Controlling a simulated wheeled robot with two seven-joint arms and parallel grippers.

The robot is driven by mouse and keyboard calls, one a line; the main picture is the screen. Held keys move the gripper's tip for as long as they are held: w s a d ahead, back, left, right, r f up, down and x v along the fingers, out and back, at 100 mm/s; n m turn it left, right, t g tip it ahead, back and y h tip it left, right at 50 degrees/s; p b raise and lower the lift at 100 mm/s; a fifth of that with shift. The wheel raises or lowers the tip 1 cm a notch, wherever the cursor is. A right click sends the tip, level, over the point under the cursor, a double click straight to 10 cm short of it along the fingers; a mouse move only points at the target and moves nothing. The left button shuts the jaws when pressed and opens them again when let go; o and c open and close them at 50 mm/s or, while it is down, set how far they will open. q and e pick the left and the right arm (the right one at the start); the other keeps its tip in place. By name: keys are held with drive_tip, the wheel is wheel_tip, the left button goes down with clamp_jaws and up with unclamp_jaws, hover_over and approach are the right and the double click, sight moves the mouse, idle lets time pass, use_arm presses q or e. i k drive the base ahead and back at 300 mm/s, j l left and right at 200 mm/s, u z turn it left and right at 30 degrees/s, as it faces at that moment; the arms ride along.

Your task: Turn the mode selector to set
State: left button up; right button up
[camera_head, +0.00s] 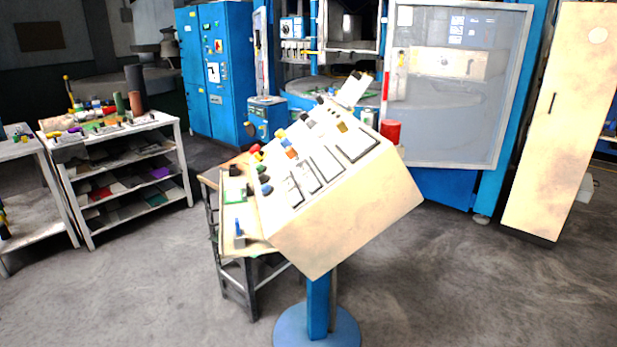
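A beige control console (345,205) with a sloped top stands in the middle of the view on a blue pedestal (317,305). Its panel carries several small knobs and buttons: a red and yellow one (256,152), an orange one (290,154), dark ones and a gold-coloured one (342,127). Dark-framed rectangles lie between them. The lettering is too small to read, so I cannot tell which control is the mode selector or where it points. Neither of my grippers is in view.
A small stand (238,270) with items on it is just left of the console. A loaded shelf rack (125,185) stands at the left. Blue machinery (225,65), a large framed panel (450,120) and a beige cabinet (552,120) stand behind. The grey floor in front is clear.

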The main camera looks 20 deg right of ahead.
sight(303, 114)
drive_tip(key=i+l+z, duration=0.2)
drive_tip(key=l, duration=0.25)
drive_tip(key=i+l+z, duration=0.25)
drive_tip(key=l, duration=0.15)
drive_tip(key=i+l+z, duration=1.05)
drive_tip(key=i+z, duration=0.4)
drive_tip(key=i+u, duration=0.1)
drive_tip(key=i, duration=0.5)
drive_tip(key=i+l+u, duration=0.1)
drive_tip(key=i, duration=0.45)
drive_tip(key=i+u, duration=0.3)
drive_tip(key=u, duration=0.15)
drive_tip(key=i+u, duration=0.3)
drive_tip(key=u, duration=0.2)
drive_tip(key=i+l+u, duration=0.2)
drive_tip(key=u, duration=0.25)
drive_tip(key=i+u, duration=0.2)
drive_tip(key=u, duration=0.25)
drive_tip(key=i+l+u, duration=0.1)
drive_tip(key=u, duration=0.4)
drive_tip(key=i+l+u, duration=0.2)
drive_tip(key=u, duration=0.25)
drive_tip(key=i+l+u, duration=0.2)
drive_tip(key=u, duration=0.3)
drive_tip(key=i+l+u, duration=0.15)
drive_tip(key=l+u, duration=0.15)
drive_tip(key=u, duration=0.15)
drive_tip(key=l+u, duration=0.25)
drive_tip(key=u, duration=0.25)
drive_tip(key=i+l, duration=0.05)
